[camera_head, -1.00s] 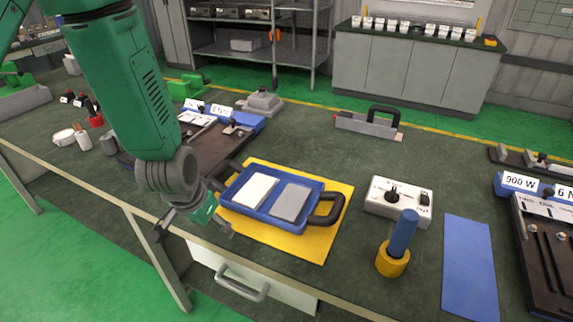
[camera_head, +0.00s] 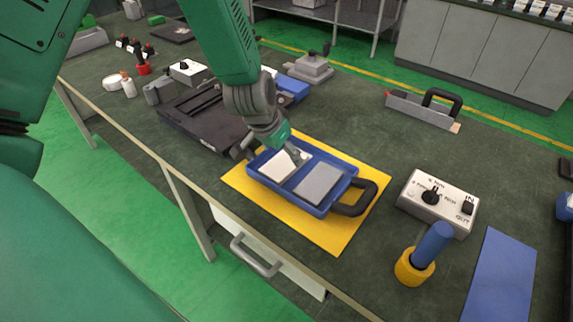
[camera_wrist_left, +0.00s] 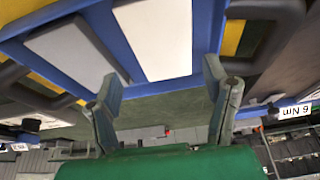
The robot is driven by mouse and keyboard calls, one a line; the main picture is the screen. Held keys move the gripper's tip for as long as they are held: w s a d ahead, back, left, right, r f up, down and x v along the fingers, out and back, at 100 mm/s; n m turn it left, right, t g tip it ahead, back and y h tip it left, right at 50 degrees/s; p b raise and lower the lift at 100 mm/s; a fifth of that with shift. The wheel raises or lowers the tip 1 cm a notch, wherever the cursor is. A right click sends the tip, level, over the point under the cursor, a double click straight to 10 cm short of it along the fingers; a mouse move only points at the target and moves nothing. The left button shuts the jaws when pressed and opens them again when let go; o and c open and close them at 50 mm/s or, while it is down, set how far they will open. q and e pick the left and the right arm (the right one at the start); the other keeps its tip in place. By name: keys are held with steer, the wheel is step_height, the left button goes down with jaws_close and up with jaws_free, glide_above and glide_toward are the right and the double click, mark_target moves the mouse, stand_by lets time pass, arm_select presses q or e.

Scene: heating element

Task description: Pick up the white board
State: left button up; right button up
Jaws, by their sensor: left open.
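The white board (camera_head: 279,168) lies in the left half of a blue tray (camera_head: 322,211) with dark handles, beside a grey board (camera_head: 319,184). My left gripper (camera_head: 287,150) is over the far edge of the tray by the white board and hides part of the board. In the left wrist view, its two fingers (camera_wrist_left: 162,78) are spread apart with nothing between them. The white board (camera_wrist_left: 155,38) is beyond the fingertips. I cannot tell whether a finger touches the board. My right gripper is not in view.
The tray sits on a yellow mat (camera_head: 335,240) near the bench's front edge. A white switch box (camera_head: 438,203), a blue peg in a yellow base (camera_head: 415,268) and a blue sheet (camera_head: 497,280) are to the right. A dark case (camera_head: 200,120) is to the left.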

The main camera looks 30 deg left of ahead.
mark_target(286, 162)
arm_select(q)
steer(key=x, duration=0.4)
steer(key=shift+a+f, duration=0.2)
steer(key=shift+f, duration=0.2)
steer(key=shift+a+f, duration=0.25)
steer(key=shift+d+r, duration=0.1)
steer(key=shift+d, duration=0.05)
steer(key=c, duration=1)
steer(key=shift+o, duration=0.2)
steer(key=shift+d, duration=0.25)
